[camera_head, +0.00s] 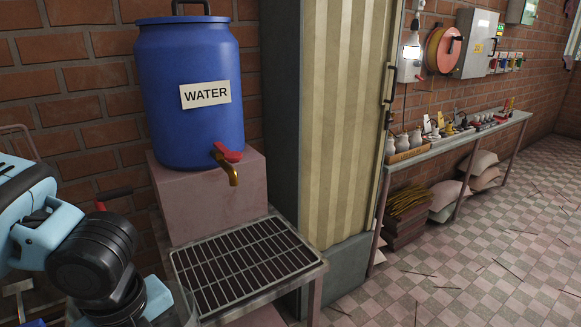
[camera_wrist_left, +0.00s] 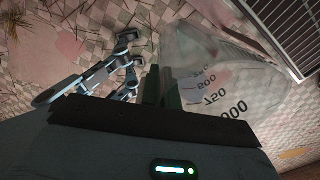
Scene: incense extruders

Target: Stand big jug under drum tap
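The blue drum (camera_head: 190,120), labelled WATER, stands on a pinkish block (camera_head: 210,200). Its tap (camera_head: 230,168), with a red handle and brass spout, points down over a slotted metal grate (camera_head: 245,262). The big jug (camera_wrist_left: 225,75) is clear, with printed volume marks up to 1000, and shows in the left wrist view beside the grate's edge. My left gripper (camera_wrist_left: 161,88) looks closed on the jug's near side; the exact grip is hidden. In the head view my left wrist hides most of the jug, at the lower left, left of the grate. My right gripper cannot be made out clearly.
A tall cream corrugated cabinet (camera_head: 345,110) stands right of the drum. A long bench (camera_head: 460,135) with small pots runs along the wall, with sacks (camera_head: 480,172) below. The grate top is clear.

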